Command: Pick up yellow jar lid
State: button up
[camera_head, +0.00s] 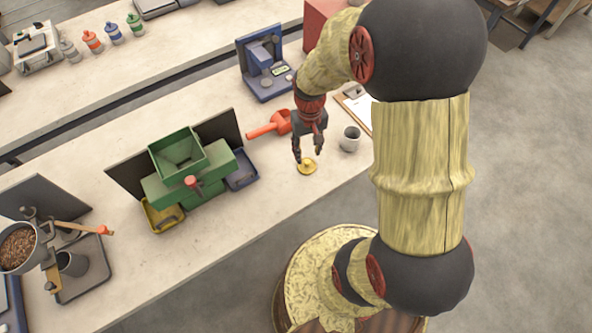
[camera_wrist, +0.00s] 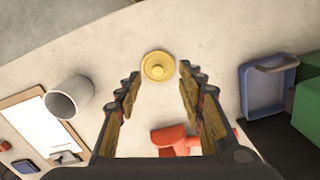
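The yellow jar lid (camera_head: 307,166) lies on the bench near its front edge. It is round with a raised knob, and in the wrist view the lid (camera_wrist: 158,66) sits just beyond the fingertips, centred between them. My gripper (camera_head: 308,156) is open and points down above the lid. In the wrist view both fingers of my gripper (camera_wrist: 157,77) are spread wide with nothing between them. I cannot tell the exact height of the fingertips over the lid.
A grey cup (camera_head: 350,138) stands right of the lid, by a clipboard (camera_head: 356,104). A red scoop (camera_head: 270,125) lies behind my gripper. A green machine (camera_head: 188,170) with a blue tray (camera_head: 241,172) and yellow tray (camera_head: 162,214) stands left. Bare bench surrounds the lid.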

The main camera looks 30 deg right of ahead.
aim_at(307, 161)
jog(key=shift+w+r, duration=0.1)
jog(key=shift+w, duration=0.4)
jog(key=shift+d+f, duration=0.35)
jog(key=shift+f, duration=0.55)
jog(key=shift+a+f+b, duration=0.15)
jog(key=shift+f+b, duration=0.2)
jog(key=shift+f, duration=0.15)
jog(key=f, duration=0.2)
jog(key=f+b, duration=0.1)
jog(key=f, duration=0.1)
jog(key=shift+d+f, duration=0.2)
jog(key=shift+f, duration=0.15)
jog(key=shift+c, duration=1.1)
jog(key=c, duration=0.7)
jog(key=shift+r, duration=0.1)
